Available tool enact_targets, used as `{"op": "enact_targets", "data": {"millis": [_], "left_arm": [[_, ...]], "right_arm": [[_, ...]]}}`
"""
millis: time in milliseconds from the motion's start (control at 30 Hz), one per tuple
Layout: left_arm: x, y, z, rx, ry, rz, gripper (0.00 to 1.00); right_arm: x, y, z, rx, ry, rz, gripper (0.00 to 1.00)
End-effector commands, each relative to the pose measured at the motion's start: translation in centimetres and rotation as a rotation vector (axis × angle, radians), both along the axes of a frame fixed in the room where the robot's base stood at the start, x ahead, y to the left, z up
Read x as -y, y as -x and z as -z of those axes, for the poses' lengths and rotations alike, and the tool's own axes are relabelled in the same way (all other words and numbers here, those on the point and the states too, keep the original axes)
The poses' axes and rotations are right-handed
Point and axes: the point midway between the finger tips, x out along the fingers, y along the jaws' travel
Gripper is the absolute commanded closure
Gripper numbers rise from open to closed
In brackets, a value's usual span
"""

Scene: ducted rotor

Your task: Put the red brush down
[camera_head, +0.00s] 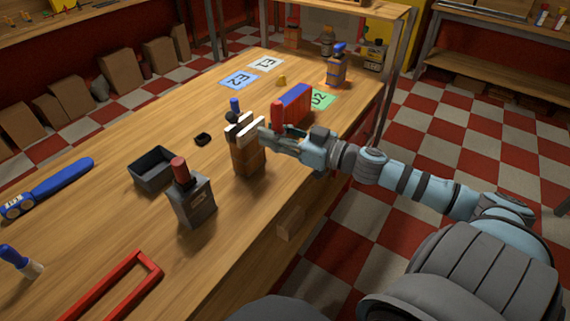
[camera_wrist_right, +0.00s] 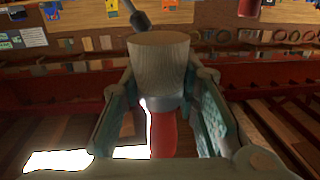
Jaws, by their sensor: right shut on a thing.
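The red brush is in my right gripper (camera_head: 267,136). Its red handle (camera_head: 277,115) stands up beside the fingers in the head view. In the right wrist view the two fingers close on it from both sides, with the red handle (camera_wrist_right: 163,132) below and the broad tan head (camera_wrist_right: 159,65) above. The gripper is above the table (camera_head: 120,232), at the right side of a wooden block (camera_head: 248,160). I cannot tell whether the brush touches anything. My left gripper is not in view.
A grey block with a red top (camera_head: 191,202) and a dark open box (camera_head: 152,168) stand to the left. A red and blue block (camera_head: 296,104) is behind my gripper. Cards marked E1 (camera_head: 265,64) and E2 (camera_head: 238,79) lie farther back, with clear wood around them.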

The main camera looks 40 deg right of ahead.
Motion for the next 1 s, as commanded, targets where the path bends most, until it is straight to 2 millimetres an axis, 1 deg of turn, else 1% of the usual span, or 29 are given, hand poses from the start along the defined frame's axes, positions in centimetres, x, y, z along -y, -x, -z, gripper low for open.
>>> {"op": "enact_targets", "data": {"millis": [33, 100, 167, 233, 267, 367, 400, 500, 533, 633, 767, 900, 1000], "left_arm": [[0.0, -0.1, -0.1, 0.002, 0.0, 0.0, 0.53], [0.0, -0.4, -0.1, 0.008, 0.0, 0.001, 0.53], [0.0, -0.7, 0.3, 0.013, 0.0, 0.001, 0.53], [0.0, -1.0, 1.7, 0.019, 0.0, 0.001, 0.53], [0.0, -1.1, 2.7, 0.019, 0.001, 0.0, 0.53], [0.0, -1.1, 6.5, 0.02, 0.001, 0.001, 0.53], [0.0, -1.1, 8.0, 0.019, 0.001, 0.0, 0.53], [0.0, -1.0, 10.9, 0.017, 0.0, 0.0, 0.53], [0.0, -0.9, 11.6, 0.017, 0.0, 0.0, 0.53], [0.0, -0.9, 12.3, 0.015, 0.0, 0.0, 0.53], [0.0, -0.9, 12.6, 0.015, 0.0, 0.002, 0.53], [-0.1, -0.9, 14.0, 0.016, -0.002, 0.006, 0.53], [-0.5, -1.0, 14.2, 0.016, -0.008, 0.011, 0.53]], "right_arm": [[1.3, -0.6, 0.0, -0.002, -0.005, 0.04, 1.0], [2.6, -1.1, 0.1, -0.005, -0.009, 0.079, 1.0], [3.2, -1.3, 0.7, -0.006, -0.01, 0.096, 1.0], [3.5, -1.4, 2.3, -0.007, -0.01, 0.105, 1.0], [3.5, -1.4, 3.3, -0.008, -0.01, 0.106, 1.0], [3.5, -1.3, 7.4, -0.008, -0.01, 0.106, 1.0], [3.5, -1.3, 9.2, -0.008, -0.01, 0.106, 1.0], [3.5, -1.3, 12.9, -0.007, -0.011, 0.106, 1.0], [3.5, -1.3, 13.8, -0.007, -0.012, 0.106, 1.0], [3.5, -1.3, 15.6, -0.008, -0.012, 0.105, 1.0], [3.5, -1.3, 16.9, -0.007, -0.011, 0.104, 1.0], [3.4, -1.3, 19.7, -0.007, -0.012, 0.104, 1.0], [3.4, -1.3, 20.6, -0.008, -0.011, 0.103, 1.0]]}}
